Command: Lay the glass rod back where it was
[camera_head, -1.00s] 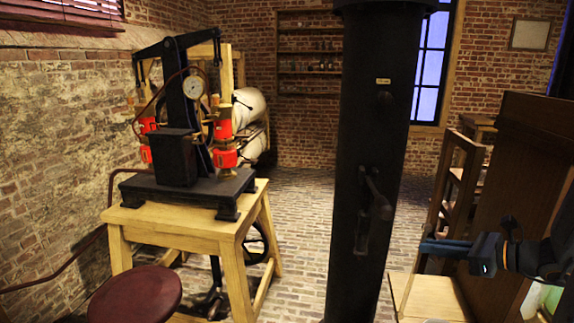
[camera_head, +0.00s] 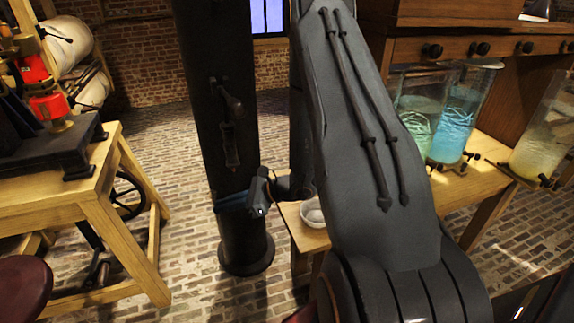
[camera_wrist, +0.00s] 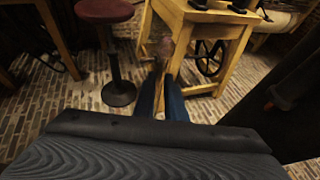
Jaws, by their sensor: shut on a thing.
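My gripper (camera_head: 220,207) is at the left end of my arm, in front of the black iron column and left of the bench with the jars. In the wrist view its two fingers (camera_wrist: 161,76) are close together and point away towards the wooden stand. They are shut on the glass rod, which is thin and clear and hard to make out; a faint pale shape shows just beyond the fingertips. A white bowl (camera_head: 313,214) sits on the near left end of the bench (camera_head: 460,190), just right of my gripper. My arm hides part of the bench.
Glass jars with green (camera_head: 416,130), blue (camera_head: 453,125) and yellowish (camera_head: 540,140) contents stand along the right. A black column (camera_head: 215,120) rises behind my gripper. A wooden stand (camera_head: 85,200) with a machine and a red stool (camera_head: 22,285) are left. Brick floor lies open between.

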